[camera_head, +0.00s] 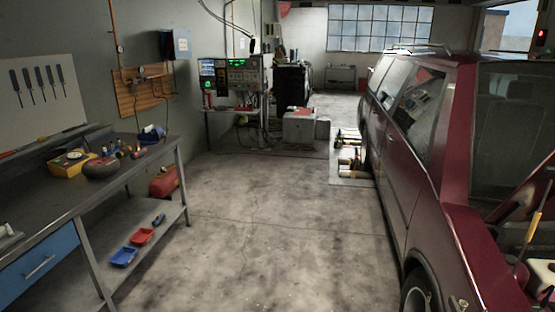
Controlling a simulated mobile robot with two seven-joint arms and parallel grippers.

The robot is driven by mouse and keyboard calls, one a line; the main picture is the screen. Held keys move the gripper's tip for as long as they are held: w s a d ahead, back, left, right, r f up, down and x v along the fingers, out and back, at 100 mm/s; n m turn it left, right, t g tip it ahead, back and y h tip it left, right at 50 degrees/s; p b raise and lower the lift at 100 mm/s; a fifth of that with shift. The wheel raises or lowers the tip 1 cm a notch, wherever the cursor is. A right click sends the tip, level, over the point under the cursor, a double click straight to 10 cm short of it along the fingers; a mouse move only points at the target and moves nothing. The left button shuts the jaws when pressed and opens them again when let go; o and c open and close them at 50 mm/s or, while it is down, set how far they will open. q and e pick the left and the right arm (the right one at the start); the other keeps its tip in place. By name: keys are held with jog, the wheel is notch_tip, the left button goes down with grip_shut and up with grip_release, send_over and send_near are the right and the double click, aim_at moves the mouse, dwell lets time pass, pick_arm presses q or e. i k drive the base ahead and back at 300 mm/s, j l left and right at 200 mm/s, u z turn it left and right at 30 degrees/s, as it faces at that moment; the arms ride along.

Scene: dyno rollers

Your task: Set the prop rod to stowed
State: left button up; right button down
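At the right edge stands a dark red car (459,140) with its front end toward me. A thin dark rod with a yellow sleeve, which looks like the prop rod (533,227), stands tilted at the car's open front, leaning up to the right. Its lower end is near the engine bay edge. Its upper end runs toward a dark red panel, probably the raised hood (529,192), which the frame cuts off. I cannot tell whether the rod's top touches the hood. Neither of my grippers is in view.
A workbench (124,172) with tools runs along the left, with red and blue trays (124,257) on its lower shelf. Rollers (350,160) lie in the floor by the car's far wheel. A console (235,75) stands at the back. The concrete floor between is clear.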

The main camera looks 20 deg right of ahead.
aim_at(538, 215)
jog(key=i+z, duration=0.4)
jog(key=i, duration=0.35)
jog(key=i+j+z, duration=0.2)
jog(key=i+z, duration=0.2)
jog(key=i, duration=0.35)
jog(key=i+j+z, duration=0.1)
jog(key=i+z, duration=0.25)
jog(key=i+j+z, duration=0.2)
jog(key=z, duration=0.2)
jog(key=i+j+z, duration=0.75)
jog(key=j, duration=0.2)
jog(key=i+l, duration=0.05)
